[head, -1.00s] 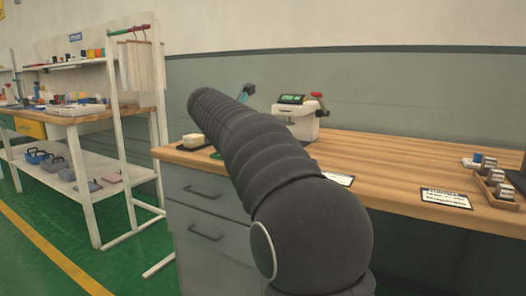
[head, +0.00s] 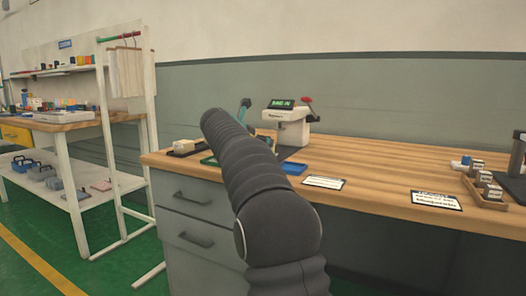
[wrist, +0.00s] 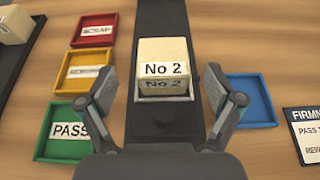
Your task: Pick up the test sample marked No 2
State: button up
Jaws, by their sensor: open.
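The test sample, a cream block with a white "No 2" label (wrist: 165,68), sits upright in the middle of the wrist view on a dark strip (wrist: 162,18). A second "No 2" marking shows in a shiny patch just below its label. My gripper (wrist: 161,92) is open, with one finger to the left and one to the right of the block's near side. In the head view my arm hides the gripper and this block.
Red (wrist: 93,31), yellow (wrist: 84,72) and green (wrist: 68,132) trays lie left of the strip, a blue tray (wrist: 252,99) right. Another cream block (head: 184,146) rests on a dark tray. A white machine (head: 290,125) stands behind. The bench's middle right is largely clear.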

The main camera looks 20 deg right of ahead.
jog(key=x, duration=0.5)
jog(key=shift+s+f+b, duration=0.25)
jog(key=shift+f+b, duration=0.05)
jog(key=shift+a, duration=0.1)
jog(key=c, duration=1.2)
